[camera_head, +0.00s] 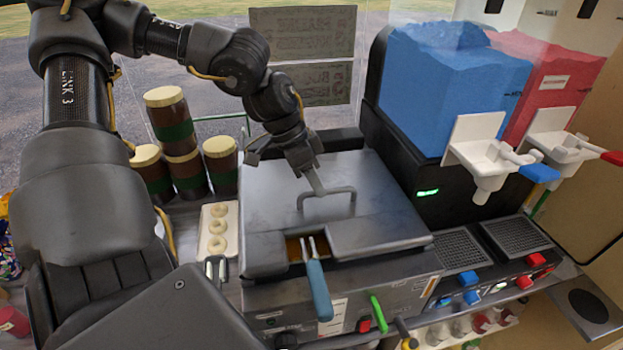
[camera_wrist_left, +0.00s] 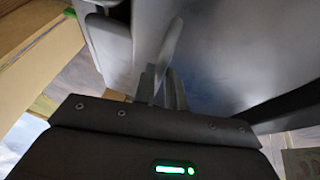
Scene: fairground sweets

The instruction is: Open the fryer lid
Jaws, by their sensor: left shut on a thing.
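The fryer (camera_head: 345,270) stands in the middle of the counter in the head view. Its grey metal lid (camera_head: 290,188) lies over the fryer top and looks closed or nearly so. A bent bar handle (camera_head: 340,192) stands on the lid. My left gripper (camera_head: 312,178) reaches down from behind and is shut on the handle's upper, left part. In the left wrist view the fingers (camera_wrist_left: 168,88) are close together against the grey metal, and the grip is partly hidden. A blue basket handle (camera_head: 319,290) sticks out through the notch at the fryer front.
Brown jars with cream lids (camera_head: 175,150) and a white tray of rings (camera_head: 217,232) stand left of the fryer. A slush machine with blue (camera_head: 455,85) and red (camera_head: 560,85) tanks stands close on the right. A glass pane is behind.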

